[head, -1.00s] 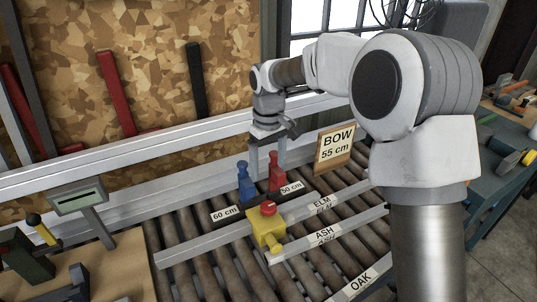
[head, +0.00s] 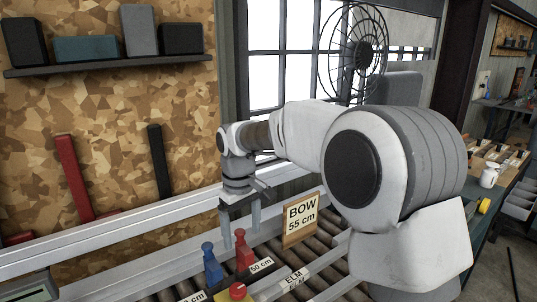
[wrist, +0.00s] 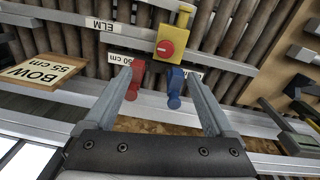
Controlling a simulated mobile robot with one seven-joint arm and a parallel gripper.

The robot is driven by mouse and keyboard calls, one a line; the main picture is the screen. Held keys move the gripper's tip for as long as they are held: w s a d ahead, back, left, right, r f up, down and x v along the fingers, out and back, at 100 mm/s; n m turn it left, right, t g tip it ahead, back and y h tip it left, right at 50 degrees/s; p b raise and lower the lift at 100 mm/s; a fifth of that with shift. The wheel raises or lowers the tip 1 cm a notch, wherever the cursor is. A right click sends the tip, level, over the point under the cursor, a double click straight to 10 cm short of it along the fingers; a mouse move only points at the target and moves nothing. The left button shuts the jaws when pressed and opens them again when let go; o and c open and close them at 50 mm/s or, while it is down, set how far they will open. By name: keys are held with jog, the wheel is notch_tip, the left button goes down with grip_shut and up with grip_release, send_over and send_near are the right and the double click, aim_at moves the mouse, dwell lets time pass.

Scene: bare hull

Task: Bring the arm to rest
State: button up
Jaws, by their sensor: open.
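My gripper (head: 241,232) is open, pointing down over the roller bench, with nothing between its fingers. It also shows in the wrist view (wrist: 162,75). A red peg-like piece (head: 244,256) and a blue one (head: 212,266) stand just below and beyond the fingertips in the wrist view, where the red piece (wrist: 136,76) and the blue piece (wrist: 174,88) appear near the fingers. I cannot tell how large the gap is. My arm is bent and reaches out from the right of the head view.
A yellow block with a red knob (wrist: 172,40) sits on the rails beside the pieces. A BOW 55 cm sign (head: 301,219) stands right of the gripper. A shelf with boxes (head: 108,62) hangs on the wall, and a fan (head: 362,52) stands by the window.

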jog(key=s+d+r+m+t, duration=0.1)
jog(key=s+d+r+m, duration=0.1)
jog(key=s+d+r, duration=0.35)
jog(key=s+d+r+m+t, duration=0.2)
jog(key=s+d+r, duration=0.1)
jog(key=s+d, duration=0.4)
jog(key=s+d+f+m+t, duration=0.2)
jog(key=s+d+m, duration=0.2)
jog(key=s+d, duration=0.5)
jog(key=s, duration=0.3)
jog(key=shift+s+f+m, duration=0.15)
jog(key=shift+m, duration=0.25)
dwell(0.5)
